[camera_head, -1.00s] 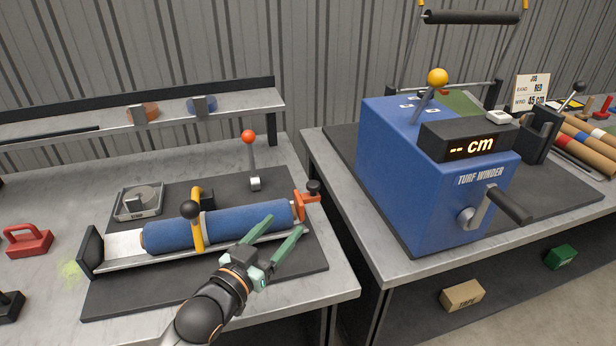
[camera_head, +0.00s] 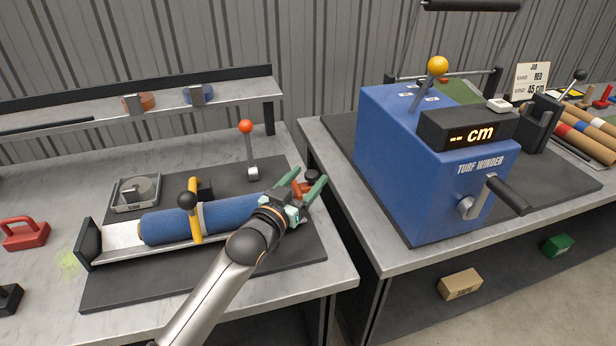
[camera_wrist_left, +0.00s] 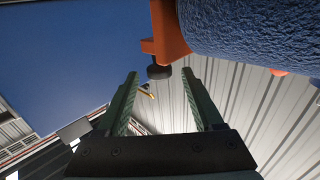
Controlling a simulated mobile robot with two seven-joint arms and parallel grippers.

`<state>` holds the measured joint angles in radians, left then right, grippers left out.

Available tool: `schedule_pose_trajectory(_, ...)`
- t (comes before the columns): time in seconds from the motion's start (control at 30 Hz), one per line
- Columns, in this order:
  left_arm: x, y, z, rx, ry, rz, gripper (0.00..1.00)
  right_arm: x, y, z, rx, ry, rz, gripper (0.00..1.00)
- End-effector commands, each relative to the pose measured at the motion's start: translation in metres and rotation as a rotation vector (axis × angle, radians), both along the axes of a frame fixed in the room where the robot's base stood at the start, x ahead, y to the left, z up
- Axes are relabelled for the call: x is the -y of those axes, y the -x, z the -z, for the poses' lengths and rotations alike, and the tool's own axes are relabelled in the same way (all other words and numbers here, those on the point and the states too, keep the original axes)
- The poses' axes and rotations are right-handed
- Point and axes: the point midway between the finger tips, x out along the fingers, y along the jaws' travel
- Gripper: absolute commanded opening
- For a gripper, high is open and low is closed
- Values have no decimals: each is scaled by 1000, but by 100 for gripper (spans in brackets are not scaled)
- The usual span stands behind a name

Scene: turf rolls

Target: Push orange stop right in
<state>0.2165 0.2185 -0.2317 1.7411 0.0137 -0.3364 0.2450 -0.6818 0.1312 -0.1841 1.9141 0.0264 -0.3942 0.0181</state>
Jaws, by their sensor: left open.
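The orange stop (camera_head: 299,187), with a black knob (camera_head: 312,175), stands at the right end of the grey trough (camera_head: 122,234). A blue turf roll (camera_head: 160,227) lies in the trough under a yellow clamp (camera_head: 196,225). My left gripper (camera_head: 310,177) is open and empty at the stop; its hand hides the roll's right end and part of the stop. In the left wrist view the orange stop (camera_wrist_left: 169,32) lies beside the blue roll (camera_wrist_left: 255,28). Its knob shows between the open fingers (camera_wrist_left: 160,76); contact cannot be told. My right gripper is not in view.
A red-knobbed lever (camera_head: 247,150) stands behind the trough. The blue turf winder (camera_head: 400,165) stands on the bench to the right, across a gap. A red handled block (camera_head: 24,233) sits at the far left. The dark mat in front is clear.

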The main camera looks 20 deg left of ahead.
Motion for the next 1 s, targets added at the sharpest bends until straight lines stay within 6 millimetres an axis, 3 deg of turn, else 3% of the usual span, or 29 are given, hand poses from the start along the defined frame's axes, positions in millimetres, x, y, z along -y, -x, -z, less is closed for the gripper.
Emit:
schedule_pose_trajectory(0.43, 2, -9, 0, 0, 1, 0, 68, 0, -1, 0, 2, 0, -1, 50)
schedule_pose_trajectory(1.0, 2, -9, 0, 0, 0, 0, 4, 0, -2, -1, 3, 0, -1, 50)
